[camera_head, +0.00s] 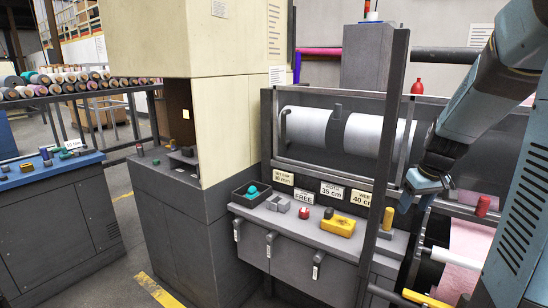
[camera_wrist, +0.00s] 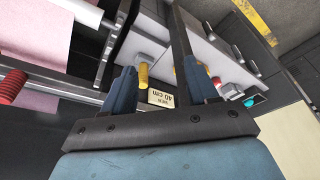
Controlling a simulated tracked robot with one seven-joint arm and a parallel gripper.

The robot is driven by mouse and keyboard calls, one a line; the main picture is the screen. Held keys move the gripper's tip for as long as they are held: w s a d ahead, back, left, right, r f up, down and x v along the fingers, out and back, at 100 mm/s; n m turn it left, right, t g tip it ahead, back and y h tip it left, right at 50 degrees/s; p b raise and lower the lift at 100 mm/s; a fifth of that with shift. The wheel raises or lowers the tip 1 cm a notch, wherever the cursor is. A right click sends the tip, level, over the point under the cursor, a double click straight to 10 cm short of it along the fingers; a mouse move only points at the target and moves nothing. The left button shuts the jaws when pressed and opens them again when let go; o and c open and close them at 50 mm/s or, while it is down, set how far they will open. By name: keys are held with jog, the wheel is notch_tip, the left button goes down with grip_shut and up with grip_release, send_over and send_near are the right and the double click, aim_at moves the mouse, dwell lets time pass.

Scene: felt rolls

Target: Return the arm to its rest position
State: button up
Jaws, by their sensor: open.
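My gripper (camera_head: 414,203) is at the end of my blue-grey arm (camera_head: 485,90), which reaches in from the upper right of the head view. It hangs in front of the machine, above the right part of the grey counter (camera_head: 325,243). In the wrist view my gripper (camera_wrist: 160,84) has its two blue fingers spread wide, with nothing between them. Beyond the fingers stand a yellow cylinder (camera_wrist: 143,75) and a "40 cm" sign (camera_wrist: 160,98). In the head view the yellow cylinder (camera_head: 388,218) stands on a grey base below and left of my gripper.
A dark upright post (camera_head: 384,150) stands just left of my gripper. The counter holds a black tray (camera_head: 238,198) with teal balls, grey blocks (camera_head: 277,203) and a yellow block (camera_head: 338,226). White rolls (camera_head: 362,135) sit behind a frame. A blue bench (camera_head: 50,180) is far left.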

jog(key=s+a+r+m+t, duration=0.1)
jog(key=s+a+r, duration=0.4)
jog(key=s, duration=0.5)
jog(key=s+a+r+t, duration=0.1)
jog(key=s+a+r, duration=0.4)
jog(key=s+a, duration=0.3)
jog(key=shift+s+a+r+m, duration=0.3)
jog(key=shift+s+a+m, duration=0.1)
jog(key=shift+s, duration=0.7)
jog(key=shift+o, duration=0.4)
jog(key=shift+w, duration=0.1)
